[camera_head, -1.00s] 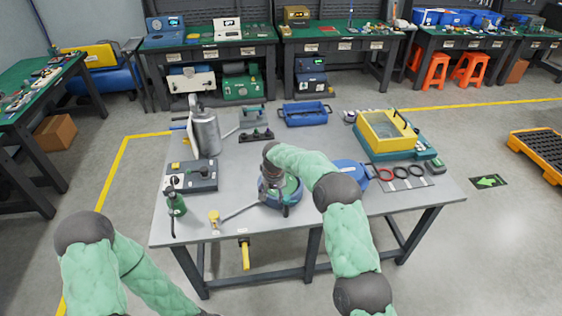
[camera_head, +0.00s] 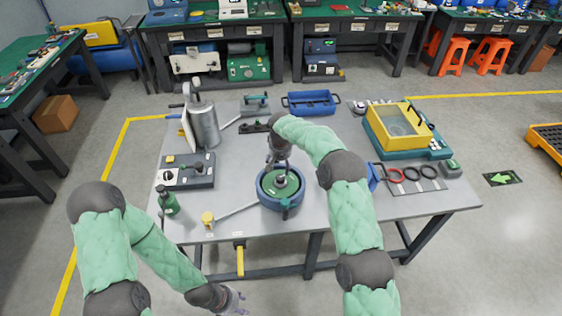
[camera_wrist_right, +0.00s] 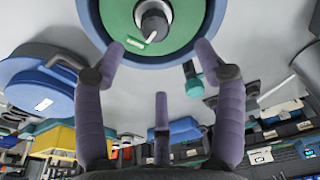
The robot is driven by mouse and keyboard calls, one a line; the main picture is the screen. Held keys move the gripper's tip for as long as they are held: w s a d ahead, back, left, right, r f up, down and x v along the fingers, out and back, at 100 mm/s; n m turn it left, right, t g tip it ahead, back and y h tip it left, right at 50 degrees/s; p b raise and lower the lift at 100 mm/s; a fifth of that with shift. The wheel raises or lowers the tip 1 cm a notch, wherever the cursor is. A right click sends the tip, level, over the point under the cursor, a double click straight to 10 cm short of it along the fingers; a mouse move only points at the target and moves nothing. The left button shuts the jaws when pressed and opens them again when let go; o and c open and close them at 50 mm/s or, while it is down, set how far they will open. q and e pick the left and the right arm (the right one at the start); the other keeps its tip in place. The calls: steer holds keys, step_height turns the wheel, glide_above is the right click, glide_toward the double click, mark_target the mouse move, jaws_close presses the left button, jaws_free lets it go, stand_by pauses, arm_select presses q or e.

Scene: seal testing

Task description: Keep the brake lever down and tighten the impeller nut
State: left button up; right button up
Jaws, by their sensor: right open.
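The round blue housing (camera_head: 268,199) stands near the front middle of the table with a green impeller disc (camera_head: 291,190) in it. A grey bar with a yellow knob (camera_head: 208,220) runs toward the housing's left side. A yellow handle (camera_head: 240,260) hangs at the front edge. My left gripper (camera_head: 233,300) is below that edge, its finger opening unclear.
A green bottle (camera_head: 168,204) and a grey control box (camera_head: 190,175) stand on the left. A metal canister (camera_head: 205,128) is behind them. Rings (camera_head: 412,174) and a yellow-framed tank (camera_head: 402,122) are on the right. A blue tray (camera_head: 312,103) lies at the back.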

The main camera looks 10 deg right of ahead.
mark_target(280, 178)
step_height(280, 178, down, 3)
steer(key=shift+w+d+f+b, duration=0.1)
steer(key=shift+w+b, duration=0.05)
steer(key=shift+b, duration=0.4)
arm_select(q)
steer(key=shift+w+f+b, duration=0.15)
steer(key=shift+f+b, duration=1.4)
steer(key=shift+f, duration=0.7)
arm_select(e)
steer(key=shift+f, duration=2.65)
arm_select(q)
jaws_close()
steer(key=w+r+m+y, duration=0.2)
steer(key=w+r+y, duration=0.2)
steer(key=w+r, duration=0.8)
steer(key=shift+w+d+f, duration=0.1)
steer(key=shift+w+f, duration=0.1)
steer(key=shift+f, duration=1.2)
steer(key=shift+w+d+f, duration=0.1)
steer(key=shift+w+f, duration=0.15)
steer(key=shift+f, duration=1.1)
steer(key=shift+w+f, duration=0.2)
steer(key=shift+f, duration=1.2)
